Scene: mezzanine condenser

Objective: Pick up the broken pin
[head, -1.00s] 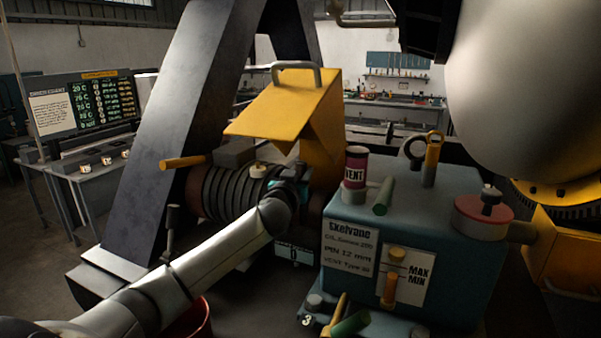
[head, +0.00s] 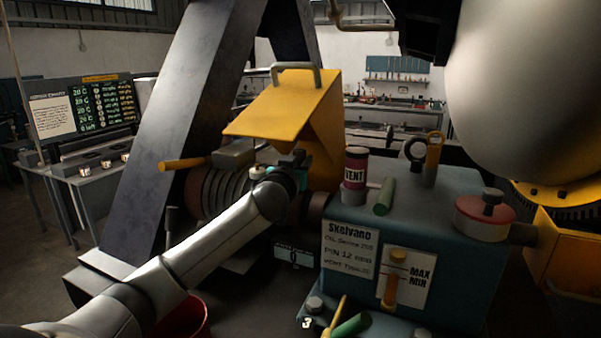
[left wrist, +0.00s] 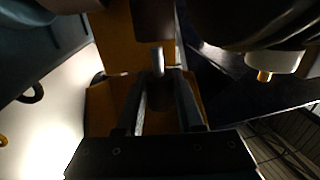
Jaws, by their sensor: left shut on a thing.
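My left gripper (head: 292,172) is beside the ribbed drum (head: 212,190), below the raised yellow guard (head: 285,108). In the left wrist view its two dark fingers (left wrist: 160,98) are close together, shut on a short silver pin (left wrist: 158,62). The pin stands out past the fingertips. I cannot tell whether its far end is free or still inside something. In the head view the pin is hidden by the gripper and wrist. My right gripper is in neither view.
A teal box (head: 430,215) with a red VENT can (head: 355,167), a green rod (head: 384,196) and a red-rimmed cap (head: 484,214) stands right of the gripper. A yellow handle (head: 184,163) sticks out left. A red bucket (head: 190,318) is below my arm.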

